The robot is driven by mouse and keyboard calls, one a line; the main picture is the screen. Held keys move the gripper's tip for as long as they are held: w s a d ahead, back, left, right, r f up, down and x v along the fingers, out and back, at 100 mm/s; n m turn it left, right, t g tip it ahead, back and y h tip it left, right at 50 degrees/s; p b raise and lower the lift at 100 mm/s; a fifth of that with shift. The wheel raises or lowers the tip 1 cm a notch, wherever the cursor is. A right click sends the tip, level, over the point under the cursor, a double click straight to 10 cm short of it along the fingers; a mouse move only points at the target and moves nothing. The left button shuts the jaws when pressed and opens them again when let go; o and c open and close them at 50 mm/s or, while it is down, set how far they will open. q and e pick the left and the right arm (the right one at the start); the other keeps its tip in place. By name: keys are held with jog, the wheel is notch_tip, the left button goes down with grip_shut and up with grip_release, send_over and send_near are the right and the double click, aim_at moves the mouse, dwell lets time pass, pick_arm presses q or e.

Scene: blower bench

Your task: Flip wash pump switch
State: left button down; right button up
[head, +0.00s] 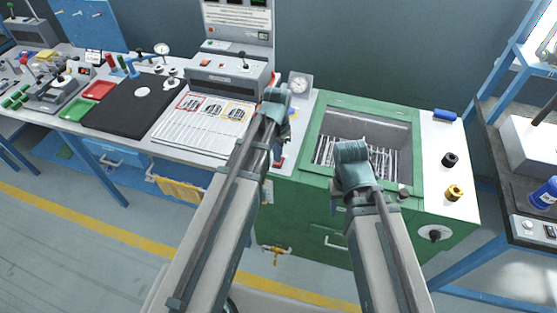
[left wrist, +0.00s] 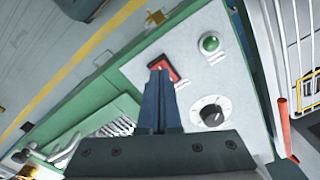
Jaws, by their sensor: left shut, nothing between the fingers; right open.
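A light panel with a red rocker switch (left wrist: 164,68) shows in the left wrist view. A green round button or lamp (left wrist: 210,43) and a black dial (left wrist: 212,111) sit on the same panel. My left gripper (left wrist: 160,74) is shut and empty, its fingertips overlapping the switch in that view; I cannot tell whether they touch it. In the head view my left gripper (head: 278,98) is at the left edge of the green wash unit (head: 305,205), and its arm hides most of the panel. My right gripper (head: 352,155) is open above the unit's basin; its fingers are mostly hidden.
A gauge (head: 299,83) stands behind my left gripper. The basin's raised rim (head: 419,155) surrounds a grated well. A black knob (head: 450,159), a brass fitting (head: 454,192) and a blue cylinder (head: 445,115) stand on the unit's right side. A workbench with trays lies left.

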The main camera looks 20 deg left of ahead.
pick_arm(q)
jog(key=shift+f+b, duration=0.9)
jog(key=shift+f, duration=0.05)
pick_arm(e)
jog(key=shift+f, duration=0.9)
pick_arm(q)
jog(key=shift+r, duration=0.2)
pick_arm(e)
jog(key=shift+r, duration=0.2)
pick_arm(q)
notch_tip(320, 180, up, 7)
jog(key=p, duration=0.7)
jog(key=shift+f, duration=0.1)
pick_arm(e)
notch_tip(320, 180, up, 7)
jog(key=shift+f, duration=0.15)
